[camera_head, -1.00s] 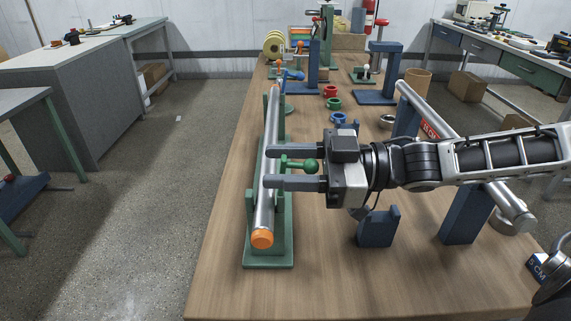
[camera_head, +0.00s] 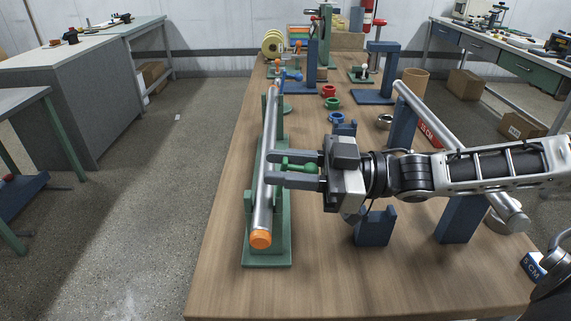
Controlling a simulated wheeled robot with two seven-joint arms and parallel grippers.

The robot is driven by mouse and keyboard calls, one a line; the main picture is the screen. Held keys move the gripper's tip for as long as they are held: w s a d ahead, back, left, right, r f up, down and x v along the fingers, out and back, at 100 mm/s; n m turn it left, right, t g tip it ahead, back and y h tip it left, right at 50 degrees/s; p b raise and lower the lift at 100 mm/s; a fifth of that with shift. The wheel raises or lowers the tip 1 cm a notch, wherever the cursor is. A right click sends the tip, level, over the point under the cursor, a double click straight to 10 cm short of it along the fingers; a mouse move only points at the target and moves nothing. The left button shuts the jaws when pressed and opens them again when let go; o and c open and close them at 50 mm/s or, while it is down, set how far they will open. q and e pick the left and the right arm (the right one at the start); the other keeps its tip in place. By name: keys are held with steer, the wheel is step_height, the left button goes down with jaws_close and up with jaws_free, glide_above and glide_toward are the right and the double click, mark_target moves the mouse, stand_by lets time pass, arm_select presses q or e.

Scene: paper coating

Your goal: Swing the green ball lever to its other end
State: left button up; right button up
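The green ball lever (camera_head: 310,168) points right from the green stand (camera_head: 282,247), which bears a long silver roller (camera_head: 266,190) with an orange end. My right gripper (camera_head: 268,168) comes in from the right, its two grey fingers reaching left toward the roller. The lever's ball and stem lie between the fingers, with a narrow gap showing around them. The fingers are apart; I cannot see firm contact with the lever. The fingertips overlap the roller in this view. My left gripper is not in view.
A second silver roller (camera_head: 428,118) rests on blue supports to the right, partly behind my arm. A blue notched block (camera_head: 374,229) stands below the gripper. Red, green and blue rings (camera_head: 333,104) lie farther back.

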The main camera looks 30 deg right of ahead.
steer(key=shift+o, duration=0.8)
steer(key=v, duration=0.7)
steer(key=shift+d, duration=0.25)
steer(key=shift+s, duration=0.1)
